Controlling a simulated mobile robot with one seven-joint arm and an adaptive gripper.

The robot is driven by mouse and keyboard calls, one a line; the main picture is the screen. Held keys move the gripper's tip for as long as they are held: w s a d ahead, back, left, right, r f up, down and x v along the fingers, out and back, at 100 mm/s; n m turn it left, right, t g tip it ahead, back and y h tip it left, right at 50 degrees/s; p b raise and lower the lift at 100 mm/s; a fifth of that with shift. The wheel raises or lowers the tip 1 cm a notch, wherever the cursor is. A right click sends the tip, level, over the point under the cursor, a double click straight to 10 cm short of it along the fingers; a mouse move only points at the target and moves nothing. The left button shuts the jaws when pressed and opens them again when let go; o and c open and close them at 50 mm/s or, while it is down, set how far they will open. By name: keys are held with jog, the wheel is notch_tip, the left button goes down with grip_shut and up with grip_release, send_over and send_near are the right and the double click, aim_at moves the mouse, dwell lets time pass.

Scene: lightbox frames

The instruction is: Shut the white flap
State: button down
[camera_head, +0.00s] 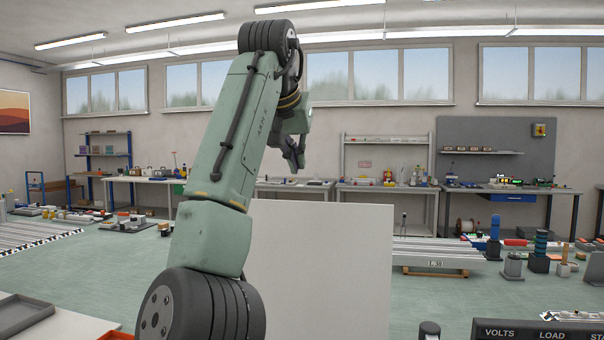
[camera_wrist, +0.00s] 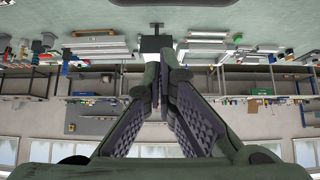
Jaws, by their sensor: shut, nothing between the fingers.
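A large plain white panel, which looks like the white flap (camera_head: 325,270), stands upright behind my arm in the head view. Its left part is hidden by my arm, and its hinge and whatever it belongs to cannot be made out. My gripper (camera_head: 294,158) is raised above the panel's top edge, apart from it as far as I can tell. In the wrist view my gripper (camera_wrist: 166,72) shows its ridged fingers brought together at the tips, with nothing held. I cannot make out the flap in the wrist view.
A grey tray (camera_head: 22,315) lies at the near left. A dark panel marked VOLTS and LOAD (camera_head: 540,330) is at the near right. Several posts, one blue-topped (camera_head: 494,238), stand on the right.

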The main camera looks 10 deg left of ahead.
notch_tip(320, 180, down, 7)
jog(key=w+p, duration=0.1)
jog(key=w, duration=0.1)
jog(key=shift+w, duration=0.25)
jog(key=shift+a, duration=0.1)
jog(key=shift+f, duration=0.15)
dwell(0.4)
